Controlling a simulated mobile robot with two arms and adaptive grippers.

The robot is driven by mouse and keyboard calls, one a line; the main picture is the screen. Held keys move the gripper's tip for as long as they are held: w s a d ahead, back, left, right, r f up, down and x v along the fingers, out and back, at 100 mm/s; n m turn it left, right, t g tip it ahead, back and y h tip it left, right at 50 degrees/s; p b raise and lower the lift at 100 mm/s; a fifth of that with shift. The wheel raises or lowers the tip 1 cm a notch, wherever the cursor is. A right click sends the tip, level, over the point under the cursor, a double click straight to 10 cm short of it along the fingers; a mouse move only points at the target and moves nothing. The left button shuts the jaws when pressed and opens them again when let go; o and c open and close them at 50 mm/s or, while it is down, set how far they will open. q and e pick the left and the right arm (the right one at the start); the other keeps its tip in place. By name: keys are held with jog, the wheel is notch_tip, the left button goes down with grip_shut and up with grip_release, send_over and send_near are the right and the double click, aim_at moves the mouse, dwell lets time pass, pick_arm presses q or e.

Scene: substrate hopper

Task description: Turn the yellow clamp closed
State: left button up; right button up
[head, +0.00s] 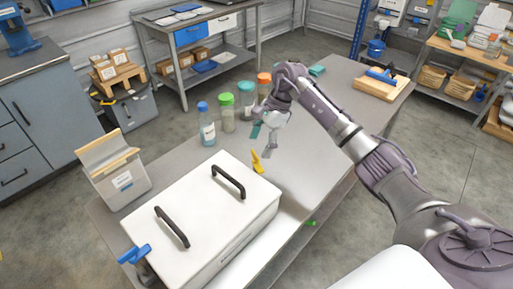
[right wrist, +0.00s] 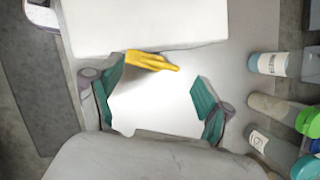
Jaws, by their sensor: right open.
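The yellow clamp (head: 257,162) sits at the far right end of the white hopper box (head: 200,198), whose lid has two black handles. In the head view it stands up at a slant. In the right wrist view the clamp (right wrist: 150,61) lies against the box edge, its lever pointing right. My right gripper (head: 262,143) is just beyond the clamp and above table height. In the right wrist view its teal-padded fingers (right wrist: 160,104) are spread wide with nothing between them. The clamp is near the top of that gap, apart from the pads. My left gripper is out of view.
A blue clamp (head: 135,254) is at the box's near left end. The table right of the box is mostly clear.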

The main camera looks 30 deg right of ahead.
aim_at(257, 161)
jog(key=shift+x, duration=1.65)
jog(key=c, duration=1.2)
jog(key=shift+o, duration=0.2)
